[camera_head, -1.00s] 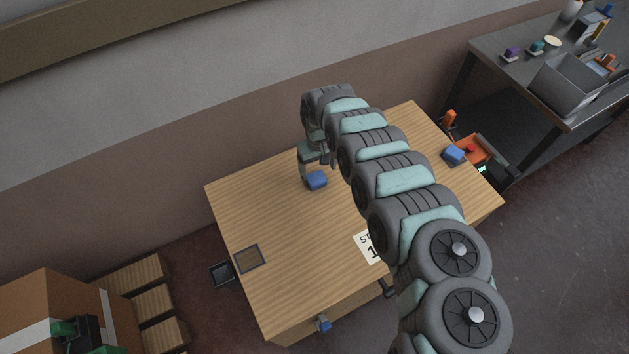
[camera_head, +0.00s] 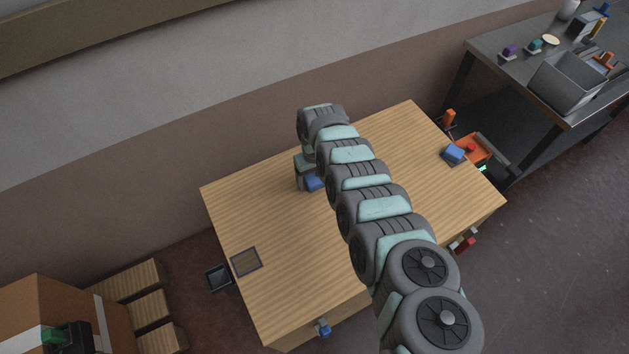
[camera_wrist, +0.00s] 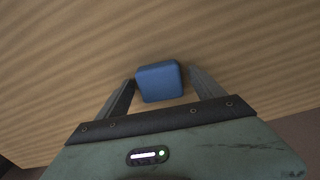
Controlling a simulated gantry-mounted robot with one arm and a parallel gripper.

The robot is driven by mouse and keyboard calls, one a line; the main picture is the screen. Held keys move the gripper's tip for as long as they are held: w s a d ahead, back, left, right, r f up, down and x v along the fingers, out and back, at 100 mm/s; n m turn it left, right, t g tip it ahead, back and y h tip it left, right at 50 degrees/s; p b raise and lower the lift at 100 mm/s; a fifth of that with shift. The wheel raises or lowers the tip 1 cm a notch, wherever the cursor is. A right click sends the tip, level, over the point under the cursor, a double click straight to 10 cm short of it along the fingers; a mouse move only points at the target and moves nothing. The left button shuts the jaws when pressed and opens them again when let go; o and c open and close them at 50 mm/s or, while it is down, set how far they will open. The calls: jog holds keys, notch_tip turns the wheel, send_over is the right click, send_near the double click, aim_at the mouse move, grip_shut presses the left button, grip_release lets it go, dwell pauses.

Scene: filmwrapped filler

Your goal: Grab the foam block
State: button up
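The foam block appears as a blue block with rounded edges on the wooden table. In the wrist view the blue block (camera_wrist: 160,82) lies between the two fingers of my gripper (camera_wrist: 161,84). The fingers are spread, with a gap visible on the right side and a narrow one at the left. In the head view the blue block (camera_head: 313,184) shows just below my gripper (camera_head: 308,180), partly hidden by my arm. The contact between block and table is hard to see.
The wooden table (camera_head: 263,215) is mostly clear, with a dark-framed square (camera_head: 246,262) near its left edge. Another blue block (camera_head: 453,153) is at the right edge, beside an orange bin (camera_head: 482,148). A metal bench (camera_head: 500,72) stands at the back right. Cardboard boxes are at lower left.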

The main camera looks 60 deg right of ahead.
jog(key=c, duration=1.3)
jog(key=shift+r, duration=0.1)
